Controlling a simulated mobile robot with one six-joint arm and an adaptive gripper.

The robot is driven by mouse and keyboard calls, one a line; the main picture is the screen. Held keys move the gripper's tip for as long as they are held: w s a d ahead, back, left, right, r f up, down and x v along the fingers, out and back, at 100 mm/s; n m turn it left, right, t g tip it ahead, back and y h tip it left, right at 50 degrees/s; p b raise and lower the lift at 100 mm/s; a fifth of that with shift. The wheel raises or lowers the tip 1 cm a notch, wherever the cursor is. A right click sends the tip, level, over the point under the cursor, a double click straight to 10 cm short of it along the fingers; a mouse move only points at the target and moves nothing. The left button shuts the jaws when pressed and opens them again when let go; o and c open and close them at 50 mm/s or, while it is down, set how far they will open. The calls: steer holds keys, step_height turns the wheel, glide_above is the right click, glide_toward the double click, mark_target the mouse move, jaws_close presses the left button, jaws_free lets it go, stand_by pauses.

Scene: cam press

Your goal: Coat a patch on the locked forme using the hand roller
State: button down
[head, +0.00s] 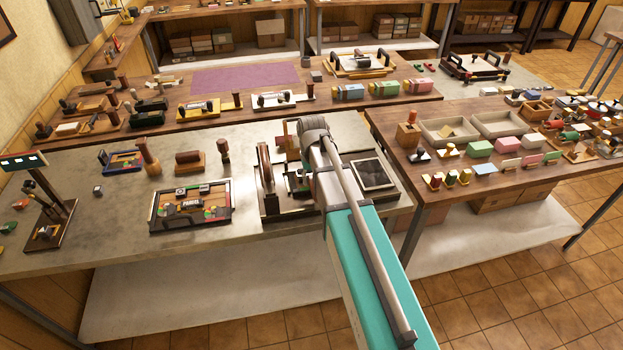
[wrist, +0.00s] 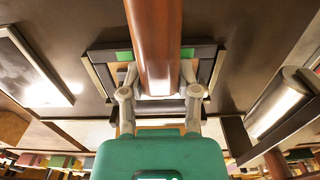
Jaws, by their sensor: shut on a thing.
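My gripper (wrist: 160,95) is shut on a brown wooden cylinder (wrist: 154,40) that looks like a handle. In the wrist view the cylinder runs from the top edge down between the fingers. I cannot tell whether it belongs to the hand roller, as its far end is hidden. Behind it is a dark frame with green pieces (wrist: 124,55). In the head view my arm hides the fingers and covers part of the dark press (head: 270,205). A dark-framed panel with lettering and coloured pieces (head: 190,207) lies left of the press; I cannot tell which frame is the forme.
A glossy black slab with a pale rim (head: 372,173) lies right of the press. A brown roller-like block (head: 188,163) and upright wooden handles stand behind the panel. A shiny metal cylinder (wrist: 278,103) is at right in the wrist view. Bare bench (head: 100,225) shows left of the panel.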

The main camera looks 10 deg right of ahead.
steer(key=shift+a, duration=0.15)
steer(key=shift+a+f, duration=0.1)
steer(key=shift+a, duration=1.75)
step_height(320, 180, up, 6)
steer(key=p, duration=0.6)
steer(key=shift+r+p, duration=1.45)
steer(key=shift+r, duration=0.1)
